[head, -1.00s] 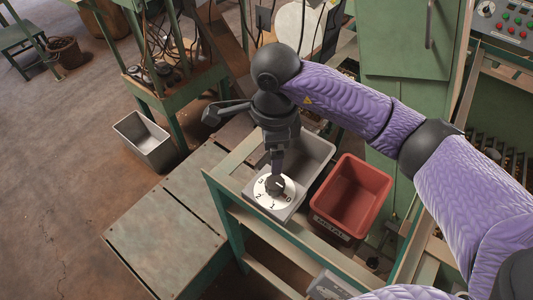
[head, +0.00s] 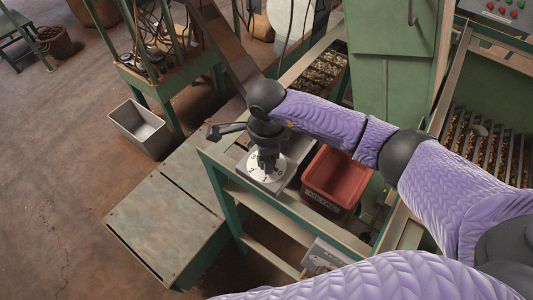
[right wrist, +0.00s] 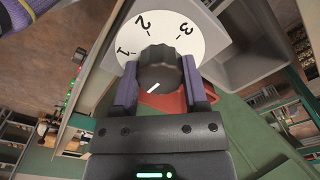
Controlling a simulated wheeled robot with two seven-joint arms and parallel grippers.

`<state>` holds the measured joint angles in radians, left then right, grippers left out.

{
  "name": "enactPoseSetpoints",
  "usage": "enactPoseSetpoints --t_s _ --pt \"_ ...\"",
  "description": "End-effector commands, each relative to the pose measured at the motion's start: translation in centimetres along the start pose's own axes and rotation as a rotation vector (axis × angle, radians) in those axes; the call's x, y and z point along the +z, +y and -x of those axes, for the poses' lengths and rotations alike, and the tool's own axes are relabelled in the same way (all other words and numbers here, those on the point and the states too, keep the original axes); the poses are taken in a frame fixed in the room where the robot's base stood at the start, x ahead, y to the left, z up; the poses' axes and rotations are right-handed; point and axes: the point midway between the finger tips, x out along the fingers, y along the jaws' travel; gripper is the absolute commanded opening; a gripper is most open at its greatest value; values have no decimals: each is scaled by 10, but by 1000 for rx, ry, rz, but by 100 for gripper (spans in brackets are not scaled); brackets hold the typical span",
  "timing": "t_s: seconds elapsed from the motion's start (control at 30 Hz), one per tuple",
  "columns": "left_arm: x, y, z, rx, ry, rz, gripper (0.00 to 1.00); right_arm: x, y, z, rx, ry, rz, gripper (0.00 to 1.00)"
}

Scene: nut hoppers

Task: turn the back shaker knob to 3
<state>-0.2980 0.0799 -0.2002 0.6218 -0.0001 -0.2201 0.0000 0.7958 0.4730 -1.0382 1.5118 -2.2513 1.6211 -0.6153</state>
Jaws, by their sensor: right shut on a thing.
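The back shaker knob is a dark, ribbed round knob (right wrist: 160,68) on a white dial (right wrist: 205,45), seen large in the right wrist view. Numbers 1, 2 and 3 show on the dial; the 0 is hidden there. The white line on the knob points to the lower left, away from 1, 2 and 3. My right gripper (right wrist: 161,88) is shut on the knob, one finger on each side. In the head view my right gripper (head: 267,167) points down over the white dial (head: 256,178) and hides the knob. My left gripper is not in view.
A red bin (head: 338,177) stands just right of the dial on the green-framed bench (head: 290,225). A grey bin (head: 140,128) stands on the floor at left. A tray of nuts (head: 320,72) lies behind. A tall green cabinet (head: 395,70) stands at the back right.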

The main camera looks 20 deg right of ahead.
Motion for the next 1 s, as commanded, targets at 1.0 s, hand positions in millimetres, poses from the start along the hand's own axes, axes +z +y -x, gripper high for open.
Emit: enactPoseSetpoints --t_s 1.0 --pt "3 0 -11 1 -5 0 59 0 -1 1 -3 -1 -514 0"
